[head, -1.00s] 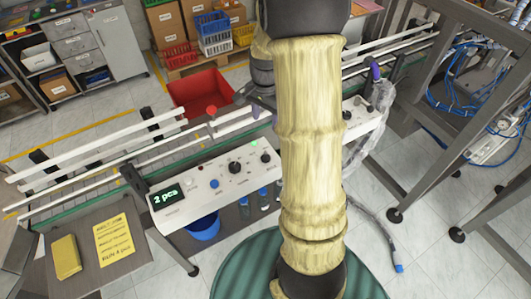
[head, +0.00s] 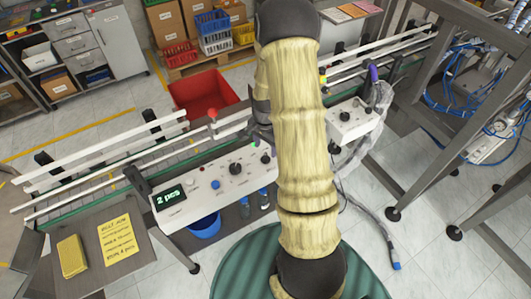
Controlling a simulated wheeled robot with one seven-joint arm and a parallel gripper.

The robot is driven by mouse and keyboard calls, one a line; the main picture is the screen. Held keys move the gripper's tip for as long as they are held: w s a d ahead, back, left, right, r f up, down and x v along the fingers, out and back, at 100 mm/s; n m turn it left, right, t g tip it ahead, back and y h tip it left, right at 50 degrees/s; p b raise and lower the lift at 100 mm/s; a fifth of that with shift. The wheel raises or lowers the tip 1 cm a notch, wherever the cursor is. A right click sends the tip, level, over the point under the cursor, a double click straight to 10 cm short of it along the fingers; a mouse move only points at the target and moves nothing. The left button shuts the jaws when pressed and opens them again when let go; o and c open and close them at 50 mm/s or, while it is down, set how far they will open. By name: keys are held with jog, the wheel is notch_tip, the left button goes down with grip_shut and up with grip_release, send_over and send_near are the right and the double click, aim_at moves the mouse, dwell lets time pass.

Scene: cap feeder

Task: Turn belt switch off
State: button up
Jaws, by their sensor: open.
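A white control panel (head: 217,186) runs along the front of the conveyor. It has a display reading "2 pcs" (head: 168,195), a blue button (head: 215,184) and black knobs, one of them a larger knob (head: 235,168) and one at the right end (head: 265,159). The labels are too small to read, so I cannot tell which one is the belt switch. My gripper (head: 259,138) is open, just above the panel's right end beside the right knob. My arm partly hides it, and I cannot tell whether it touches anything.
A second white box (head: 352,120) with a black knob (head: 344,116) stands to the right of my arm. White guide rails (head: 100,160) line the conveyor. A red bin (head: 203,92) is behind it. A yellow notice (head: 118,240) lies on the left-hand shelf.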

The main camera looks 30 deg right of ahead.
aim_at(265, 156)
jog(key=shift+f+p, duration=0.6)
jog(key=shift+f, duration=2.05)
jog(key=c, duration=1)
